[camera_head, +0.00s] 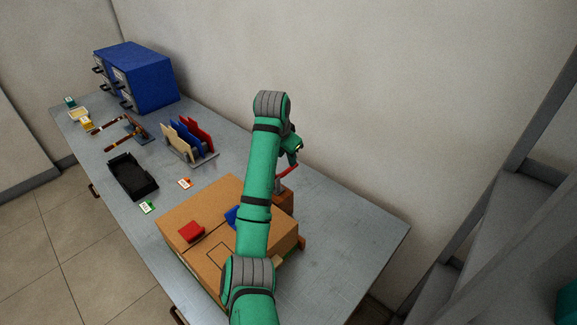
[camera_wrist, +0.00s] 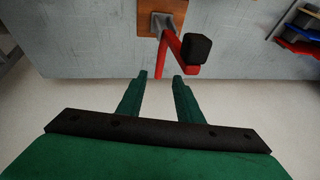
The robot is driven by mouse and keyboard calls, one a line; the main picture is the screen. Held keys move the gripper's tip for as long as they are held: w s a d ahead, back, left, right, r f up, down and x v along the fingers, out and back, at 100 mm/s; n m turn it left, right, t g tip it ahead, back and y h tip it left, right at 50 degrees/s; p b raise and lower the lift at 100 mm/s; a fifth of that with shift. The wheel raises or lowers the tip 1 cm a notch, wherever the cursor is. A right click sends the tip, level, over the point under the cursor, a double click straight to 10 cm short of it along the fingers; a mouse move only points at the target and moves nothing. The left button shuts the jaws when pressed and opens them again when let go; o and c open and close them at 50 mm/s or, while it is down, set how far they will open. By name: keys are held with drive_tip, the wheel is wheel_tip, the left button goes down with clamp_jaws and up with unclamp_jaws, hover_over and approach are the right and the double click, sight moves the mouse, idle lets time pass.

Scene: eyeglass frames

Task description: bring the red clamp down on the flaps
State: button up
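The red clamp (camera_head: 288,171) is a bent red lever on a grey post, mounted on a brown wooden block (camera_head: 285,199) behind the cardboard box (camera_head: 183,215). In the wrist view the red clamp (camera_wrist: 171,45) has a black knob (camera_wrist: 196,48) on one end. Its other red end points toward my gripper (camera_wrist: 160,76). My gripper's two green fingers are apart with nothing visibly held. The red end appears between the fingertips in the picture; I cannot tell contact. The box's flaps lie flat on top, partly hidden by my arm.
A red block (camera_head: 191,231) and a partly hidden blue block (camera_head: 232,216) lie on the box. A black tray (camera_head: 132,177), a file rack (camera_head: 190,142) and blue drawers (camera_head: 137,77) stand to the left. The table's right end is clear.

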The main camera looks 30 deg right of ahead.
sight(289, 169)
drive_tip(key=x, duration=0.8)
clamp_jaws()
